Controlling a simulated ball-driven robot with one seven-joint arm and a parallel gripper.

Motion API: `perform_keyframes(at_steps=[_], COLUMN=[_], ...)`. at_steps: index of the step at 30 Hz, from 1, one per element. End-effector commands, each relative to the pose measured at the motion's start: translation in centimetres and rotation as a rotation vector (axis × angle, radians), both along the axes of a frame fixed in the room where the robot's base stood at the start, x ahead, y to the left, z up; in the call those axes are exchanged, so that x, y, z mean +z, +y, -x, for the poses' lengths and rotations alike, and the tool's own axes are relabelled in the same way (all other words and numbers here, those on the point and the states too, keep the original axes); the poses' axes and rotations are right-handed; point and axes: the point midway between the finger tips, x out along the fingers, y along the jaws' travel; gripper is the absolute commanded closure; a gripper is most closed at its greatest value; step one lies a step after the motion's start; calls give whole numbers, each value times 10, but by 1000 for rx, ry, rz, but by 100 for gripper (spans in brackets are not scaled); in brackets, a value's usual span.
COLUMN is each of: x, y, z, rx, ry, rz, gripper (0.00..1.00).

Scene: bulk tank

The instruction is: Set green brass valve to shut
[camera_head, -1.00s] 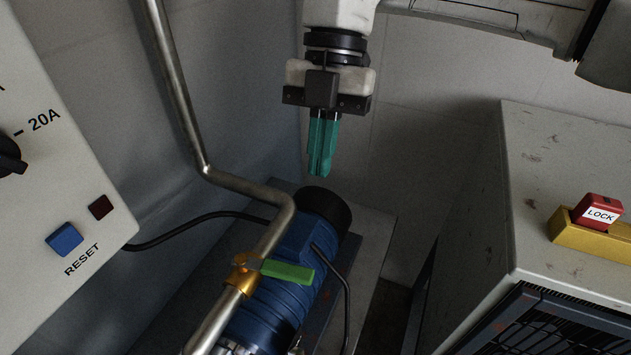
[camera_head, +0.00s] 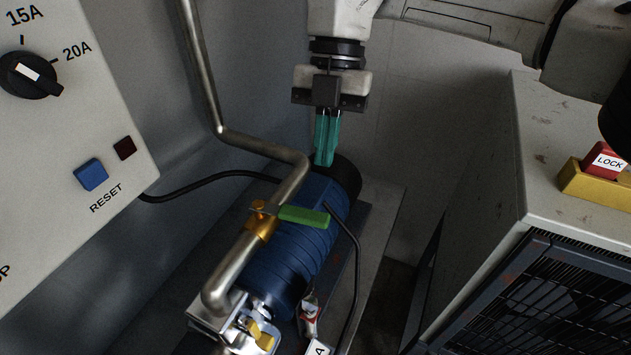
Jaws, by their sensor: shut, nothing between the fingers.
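The brass valve (camera_head: 261,222) sits on a bent steel pipe (camera_head: 236,262) in front of a blue motor. Its green lever (camera_head: 304,216) sticks out to the right, across the pipe's run, over the blue motor body. My gripper (camera_head: 324,163) points down above and behind the valve, near the motor's black end cap. Its teal fingers are shut together with nothing between them. The gripper is apart from the green lever.
The blue motor (camera_head: 290,258) lies under the pipe, with a black cable at its right. A panel with a dial (camera_head: 30,74) and blue reset button (camera_head: 91,173) stands left. A grey cabinet (camera_head: 475,190) with a red lock block (camera_head: 604,162) stands right.

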Motion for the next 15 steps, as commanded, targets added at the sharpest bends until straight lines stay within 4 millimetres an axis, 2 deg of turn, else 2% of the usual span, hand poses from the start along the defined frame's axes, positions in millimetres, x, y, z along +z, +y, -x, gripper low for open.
perform_keyframes(at_steps=[4, 9, 15], x=[-28, -25, -25], y=[1, 5, 8], z=[12, 32, 46], rx=[1, 3, 1], ry=[4, 1, 1], rz=[0, -1, -1], gripper=[100, 100, 100])
